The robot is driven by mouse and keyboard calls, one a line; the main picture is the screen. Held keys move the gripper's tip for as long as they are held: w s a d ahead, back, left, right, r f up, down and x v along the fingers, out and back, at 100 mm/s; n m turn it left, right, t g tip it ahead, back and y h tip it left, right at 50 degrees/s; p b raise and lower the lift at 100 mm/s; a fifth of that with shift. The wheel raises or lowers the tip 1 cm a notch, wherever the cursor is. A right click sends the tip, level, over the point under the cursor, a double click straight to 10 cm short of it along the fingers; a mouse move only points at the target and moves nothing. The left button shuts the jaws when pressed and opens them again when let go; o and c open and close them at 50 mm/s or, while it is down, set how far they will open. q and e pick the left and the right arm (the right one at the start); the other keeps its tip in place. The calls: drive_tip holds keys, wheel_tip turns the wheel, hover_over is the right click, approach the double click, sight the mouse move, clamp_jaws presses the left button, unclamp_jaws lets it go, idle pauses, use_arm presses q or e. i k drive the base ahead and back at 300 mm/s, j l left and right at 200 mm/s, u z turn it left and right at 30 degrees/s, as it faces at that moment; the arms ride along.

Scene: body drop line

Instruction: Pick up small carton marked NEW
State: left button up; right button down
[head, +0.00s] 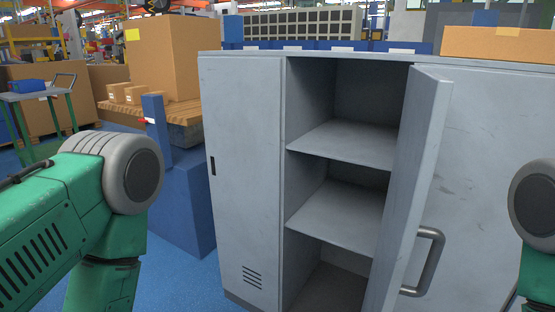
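I see no carton with a readable NEW mark. Two small brown cartons, one on the left (117,93) and one on the right (136,94), sit on a wooden pallet (182,112) at the back left, beside a large brown box (172,55). Any print on them is too small to read. A long orange-brown carton (497,43) lies on top of the grey cabinet (241,170) at the right. My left arm's green links show at the left and a piece of my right arm at the right edge. Both grippers are out of frame.
The cabinet's middle door (420,170) stands open toward me, with a metal handle (427,262). The visible parts of its upper shelf (345,145) and lower shelf (340,212) are bare. A green cart (40,95) stands far left. Blue floor shows left of the cabinet.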

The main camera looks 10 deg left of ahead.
sight(133, 95)
drive_tip(key=i+j+z, duration=0.15)
drive_tip(key=j, duration=0.7)
drive_tip(key=j+z, duration=0.2)
drive_tip(key=j, duration=0.6)
drive_tip(key=i+j, duration=0.15)
drive_tip(key=j, duration=0.3)
drive_tip(key=i+j+z, duration=0.15)
drive_tip(key=j, duration=0.3)
drive_tip(key=i+j, duration=0.15)
drive_tip(key=j, duration=0.35)
drive_tip(key=i+j+z, duration=0.15)
drive_tip(key=j, duration=0.3)
drive_tip(key=i+j, duration=0.1)
drive_tip(key=j, duration=0.35)
drive_tip(key=i+j+z, duration=0.15)
drive_tip(key=j, duration=0.35)
drive_tip(key=k, duration=0.05)
